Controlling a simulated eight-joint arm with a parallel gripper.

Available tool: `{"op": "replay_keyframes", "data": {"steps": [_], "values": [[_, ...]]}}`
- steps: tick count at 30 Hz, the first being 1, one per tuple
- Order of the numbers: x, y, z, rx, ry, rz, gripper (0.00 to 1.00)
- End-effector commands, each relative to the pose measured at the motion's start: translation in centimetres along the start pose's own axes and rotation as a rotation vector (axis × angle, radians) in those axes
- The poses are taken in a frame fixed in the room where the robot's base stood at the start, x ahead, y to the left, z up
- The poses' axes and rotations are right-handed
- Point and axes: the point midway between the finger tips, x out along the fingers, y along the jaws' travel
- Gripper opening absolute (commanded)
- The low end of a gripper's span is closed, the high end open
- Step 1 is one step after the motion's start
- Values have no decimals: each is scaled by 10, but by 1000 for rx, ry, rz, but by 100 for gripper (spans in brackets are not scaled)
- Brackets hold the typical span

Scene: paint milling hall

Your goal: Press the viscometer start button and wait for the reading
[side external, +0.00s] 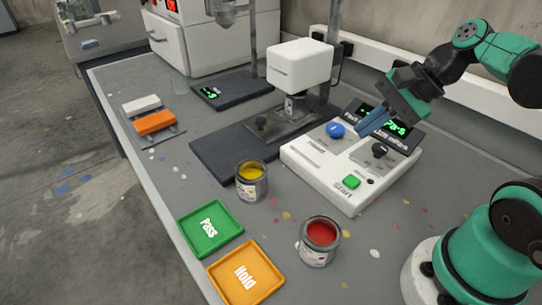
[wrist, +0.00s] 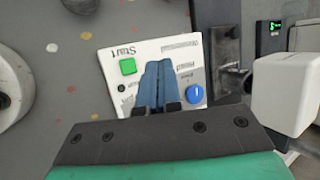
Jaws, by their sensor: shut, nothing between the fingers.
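The white viscometer control box (side external: 315,177) stands on the grey bench. Its green start button (side external: 350,181) is at the near right corner, with "Start" printed beside it; the button also shows in the wrist view (wrist: 128,66). A blue knob (side external: 335,130) and a black knob (side external: 379,151) sit behind it. A tilted display (side external: 397,126) with green characters, partly covered by my gripper, rises at the back. My gripper (side external: 361,133) is shut and empty, its blue fingers above the box between the two knobs, apart from the green button.
The white viscometer head (side external: 300,62) stands behind left on a dark base. An open yellow paint can (side external: 251,182), a red paint can (side external: 320,241), a green Pass tray (side external: 210,225) and an orange Hold tray (side external: 246,271) are in front. A scale (side external: 228,92) stands farther back.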

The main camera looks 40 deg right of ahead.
Motion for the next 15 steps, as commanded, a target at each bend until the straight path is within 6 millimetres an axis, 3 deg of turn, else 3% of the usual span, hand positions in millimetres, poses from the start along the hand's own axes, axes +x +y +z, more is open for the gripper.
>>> {"op": "replay_keyframes", "data": {"steps": [5, 15], "values": [[-7, -1, 1, 168, -51, -21, 0], [-6, -1, 1, 173, -53, -21, 0]]}}
